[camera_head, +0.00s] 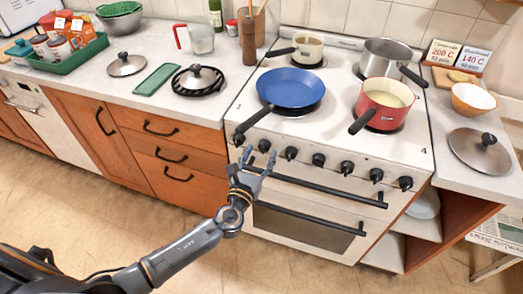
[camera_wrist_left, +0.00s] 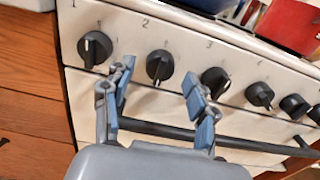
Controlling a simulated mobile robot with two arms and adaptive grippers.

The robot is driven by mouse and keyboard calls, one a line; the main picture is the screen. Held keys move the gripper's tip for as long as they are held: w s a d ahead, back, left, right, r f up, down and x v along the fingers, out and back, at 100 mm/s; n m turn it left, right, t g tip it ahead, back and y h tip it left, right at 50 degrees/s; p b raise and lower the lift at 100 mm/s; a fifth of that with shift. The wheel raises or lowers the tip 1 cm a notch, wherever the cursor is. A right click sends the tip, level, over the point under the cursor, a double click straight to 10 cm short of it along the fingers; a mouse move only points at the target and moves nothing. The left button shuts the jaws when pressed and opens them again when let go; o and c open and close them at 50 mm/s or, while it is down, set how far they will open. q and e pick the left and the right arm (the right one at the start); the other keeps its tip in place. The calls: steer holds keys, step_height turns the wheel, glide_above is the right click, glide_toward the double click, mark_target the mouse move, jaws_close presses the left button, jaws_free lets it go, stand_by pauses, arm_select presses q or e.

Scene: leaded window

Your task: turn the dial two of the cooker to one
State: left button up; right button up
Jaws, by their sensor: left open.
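The white cooker (camera_head: 330,135) has a row of black dials along its front panel. My left gripper (camera_head: 259,158) is open in front of the panel at dial two. In the left wrist view its blue fingertips (camera_wrist_left: 158,78) lie left and right of dial two, with a gap on each side. No contact shows; the remaining depth is hard to tell. My right gripper is not in view.
Dial one (camera_wrist_left: 95,48) and dial three (camera_wrist_left: 215,82) flank dial two closely. The oven handle (camera_head: 320,184) runs just below. A blue pan (camera_head: 290,86) stands above, its handle reaching over the front edge. A red pot (camera_head: 385,103) stands farther right.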

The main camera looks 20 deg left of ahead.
arm_select(q)
steer(key=shift+w, duration=0.75)
steer(key=c, duration=1.2)
steer(key=shift+o, duration=0.2)
